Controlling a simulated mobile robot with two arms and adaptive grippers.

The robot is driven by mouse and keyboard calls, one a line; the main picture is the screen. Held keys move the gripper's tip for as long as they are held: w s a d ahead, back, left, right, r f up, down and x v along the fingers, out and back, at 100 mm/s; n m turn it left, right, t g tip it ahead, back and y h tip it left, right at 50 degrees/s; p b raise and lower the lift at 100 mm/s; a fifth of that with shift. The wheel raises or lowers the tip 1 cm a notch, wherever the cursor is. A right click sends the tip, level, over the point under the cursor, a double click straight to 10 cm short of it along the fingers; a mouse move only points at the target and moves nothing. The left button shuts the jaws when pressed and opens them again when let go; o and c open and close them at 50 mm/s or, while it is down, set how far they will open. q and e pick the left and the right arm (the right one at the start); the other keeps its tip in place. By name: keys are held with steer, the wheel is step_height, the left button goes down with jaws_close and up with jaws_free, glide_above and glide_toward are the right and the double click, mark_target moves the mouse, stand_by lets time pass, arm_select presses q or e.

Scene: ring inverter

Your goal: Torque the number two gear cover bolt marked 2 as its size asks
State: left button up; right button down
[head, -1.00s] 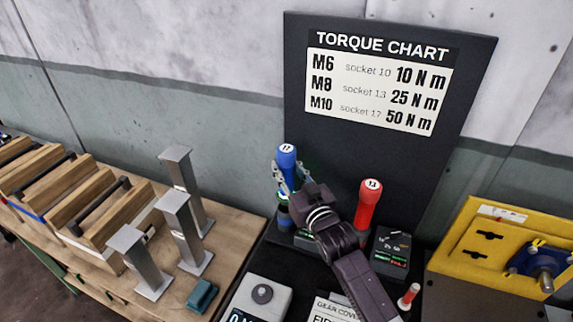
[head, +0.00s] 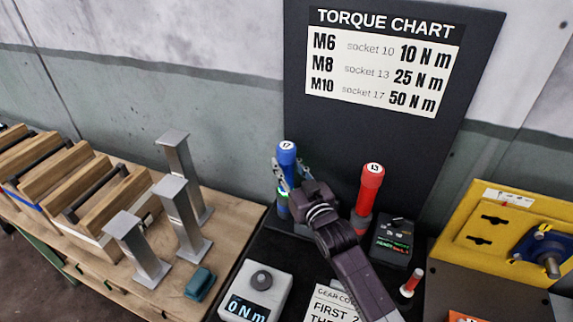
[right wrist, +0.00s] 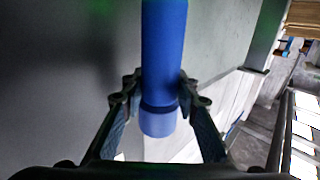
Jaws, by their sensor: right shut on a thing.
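A blue socket tool marked 17 (head: 287,155) stands upright at the back of the black bench. My right gripper (head: 288,178) is around its body, with a finger on each side. In the right wrist view the blue tool (right wrist: 163,50) runs between the two fingers (right wrist: 160,98), which press on it. A red tool marked 13 (head: 370,188) stands in its holder to the right. The torque chart (head: 383,68) lists M6 socket 10, 10 N m; M8 socket 13, 25 N m; M10 socket 17, 50 N m. The bolt marked 2 cannot be made out. My left gripper is out of view.
A grey dial box (head: 255,293) reads 0 N m. A partly hidden gear cover card (head: 330,306) lies beside it. A yellow housing (head: 490,240) with a blue part is at right. Grey posts (head: 183,215) and wooden trays (head: 95,195) stand on the left bench.

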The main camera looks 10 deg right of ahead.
stand_by(0.5)
steer(key=c, duration=1.4)
jaws_free()
steer(key=shift+f, duration=0.45)
steer(key=s+d, duration=0.2)
steer(key=s, duration=1)
steer(key=shift+d+r, duration=0.15)
steer(key=shift+r, duration=0.15)
